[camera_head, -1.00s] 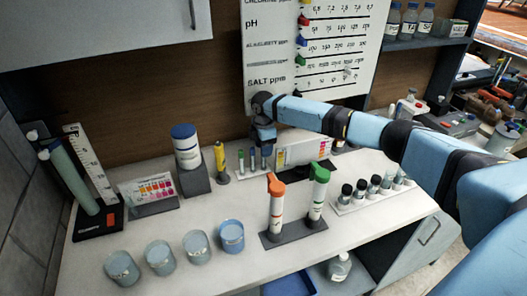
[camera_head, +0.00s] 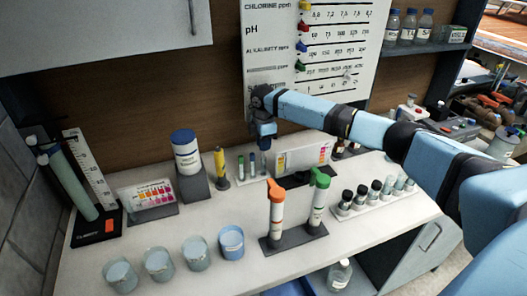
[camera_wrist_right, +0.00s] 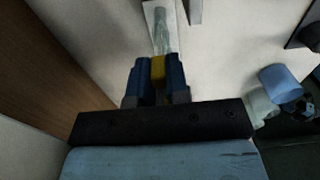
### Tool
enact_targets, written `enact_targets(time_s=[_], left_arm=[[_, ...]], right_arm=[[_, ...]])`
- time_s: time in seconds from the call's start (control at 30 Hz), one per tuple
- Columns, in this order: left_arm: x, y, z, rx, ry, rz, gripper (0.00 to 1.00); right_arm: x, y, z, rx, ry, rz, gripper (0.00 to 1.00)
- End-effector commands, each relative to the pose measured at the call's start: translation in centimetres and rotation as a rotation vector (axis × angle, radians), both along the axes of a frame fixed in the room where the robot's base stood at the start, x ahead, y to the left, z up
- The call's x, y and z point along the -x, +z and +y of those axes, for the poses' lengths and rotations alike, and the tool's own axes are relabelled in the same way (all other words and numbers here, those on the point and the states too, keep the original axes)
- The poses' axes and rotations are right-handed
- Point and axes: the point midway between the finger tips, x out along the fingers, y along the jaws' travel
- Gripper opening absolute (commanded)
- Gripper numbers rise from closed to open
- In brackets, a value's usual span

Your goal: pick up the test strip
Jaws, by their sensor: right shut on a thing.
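My right gripper (camera_head: 266,132) points down above the back of the counter, in front of the white chart board. In the right wrist view its blue fingers (camera_wrist_right: 158,82) are shut on a small yellow piece, which I take to be the test strip (camera_wrist_right: 157,68). In the head view the held piece is too small to make out. A small white rack (camera_head: 255,180) with a few thin coloured sticks stands just below the gripper. My left gripper is not in view.
A white card (camera_head: 288,160) stands right of the rack. Two capped tubes (camera_head: 276,215) stand in front. Dark-capped vials (camera_head: 360,196) are to the right. A white jar (camera_head: 187,155) and yellow tube (camera_head: 220,163) are left.

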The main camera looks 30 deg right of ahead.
Motion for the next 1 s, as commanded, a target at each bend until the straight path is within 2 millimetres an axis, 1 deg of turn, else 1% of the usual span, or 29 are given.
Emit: enact_targets(time_s=[0.03, 0.2, 0.43, 0.47, 0.57, 0.67, 0.8, 0.9, 1.0], left_arm=[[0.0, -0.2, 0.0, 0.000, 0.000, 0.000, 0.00], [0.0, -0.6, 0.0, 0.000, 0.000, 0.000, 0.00], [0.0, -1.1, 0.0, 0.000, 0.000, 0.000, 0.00], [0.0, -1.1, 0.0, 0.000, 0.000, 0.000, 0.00], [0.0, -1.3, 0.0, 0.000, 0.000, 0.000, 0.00], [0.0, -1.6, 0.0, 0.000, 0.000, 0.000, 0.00], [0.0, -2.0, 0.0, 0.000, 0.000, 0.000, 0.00], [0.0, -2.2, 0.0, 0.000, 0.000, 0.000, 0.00], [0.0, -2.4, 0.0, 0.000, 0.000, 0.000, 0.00]], right_arm=[[-0.1, 1.0, 0.0, -0.001, 0.000, -0.004, 0.00], [-0.1, 4.4, 0.0, 0.000, 0.002, -0.003, 0.00], [-0.1, 8.6, 0.0, -0.001, 0.002, -0.003, 0.00], [0.7, 8.2, 0.1, 0.001, 0.003, 0.001, 0.00], [2.7, 8.1, 0.6, 0.001, 0.004, 0.001, 0.00], [5.4, 8.0, 1.2, 0.002, 0.005, 0.000, 0.00], [9.6, 8.0, 2.2, 0.003, 0.005, 0.001, 0.00], [12.2, 8.1, 2.9, 0.002, 0.004, 0.000, 0.00], [14.3, 8.1, 3.4, 0.001, 0.004, 0.000, 0.00]])
